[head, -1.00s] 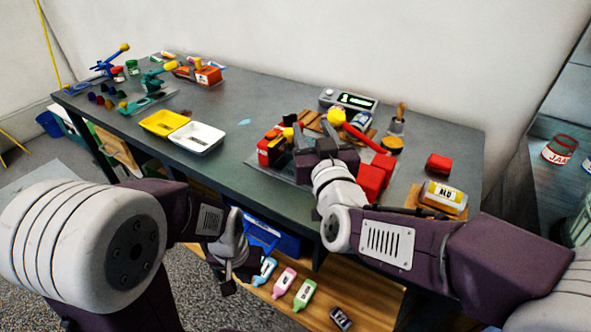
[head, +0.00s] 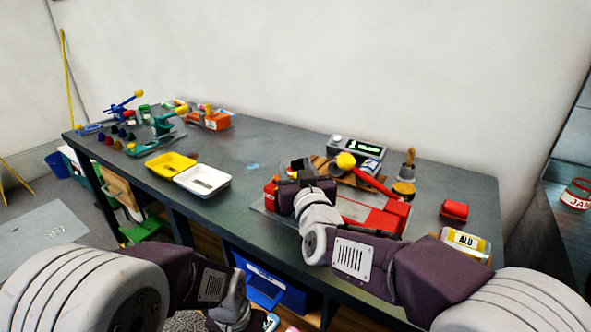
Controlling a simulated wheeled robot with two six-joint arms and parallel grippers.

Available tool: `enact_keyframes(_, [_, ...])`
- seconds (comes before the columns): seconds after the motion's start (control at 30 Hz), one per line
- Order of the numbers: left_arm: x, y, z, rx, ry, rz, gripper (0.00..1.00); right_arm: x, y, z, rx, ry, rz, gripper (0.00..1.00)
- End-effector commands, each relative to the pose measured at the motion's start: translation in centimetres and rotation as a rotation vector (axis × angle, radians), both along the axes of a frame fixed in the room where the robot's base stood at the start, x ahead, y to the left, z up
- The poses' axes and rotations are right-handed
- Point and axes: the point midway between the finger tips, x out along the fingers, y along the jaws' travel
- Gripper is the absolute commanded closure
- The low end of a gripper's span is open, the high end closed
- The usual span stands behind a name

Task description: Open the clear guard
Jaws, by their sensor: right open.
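A red machine (head: 393,216) with a red lever (head: 375,183) ending in a yellow knob (head: 345,160) stands on a grey plate near the front edge of the bench. I cannot clearly make out the clear guard; it is see-through or partly hidden behind my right arm. My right gripper (head: 301,168) is open over the left part of the machine, left of the yellow knob. Whether it touches anything is hidden. My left gripper (head: 236,318) is low at the bottom edge, in front of the bench and away from the machine, partly cut off.
Behind the machine are a display box (head: 358,147) and a brush (head: 407,170). A red block (head: 454,210) and a yellow ALU container (head: 465,241) stand at right. Yellow (head: 170,164) and white (head: 202,180) trays lie left, with clear bench between them and the machine.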

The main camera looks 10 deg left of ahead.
Motion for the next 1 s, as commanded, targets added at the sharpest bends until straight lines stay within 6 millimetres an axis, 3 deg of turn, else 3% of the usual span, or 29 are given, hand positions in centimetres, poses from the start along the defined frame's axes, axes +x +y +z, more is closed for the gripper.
enact_keyframes(0.17, [0.00, 0.00, 0.01, 0.000, 0.000, 0.000, 1.00, -0.01, -0.01, 0.00, 0.000, 0.000, 0.000, 0.56])
enact_keyframes(0.3, [0.00, 0.00, 0.01, 0.000, 0.000, 0.000, 1.00, -0.01, -0.03, -0.01, 0.000, 0.001, 0.000, 0.95])
enact_keyframes(0.33, [0.00, 0.00, 0.01, 0.000, 0.000, 0.000, 1.00, -0.01, -0.03, -0.01, 0.000, 0.001, 0.000, 1.00])
enact_keyframes(1.0, [0.00, 0.00, 0.01, 0.000, 0.000, 0.000, 1.00, -0.03, -0.02, -0.06, 0.000, 0.001, 0.000, 1.00])
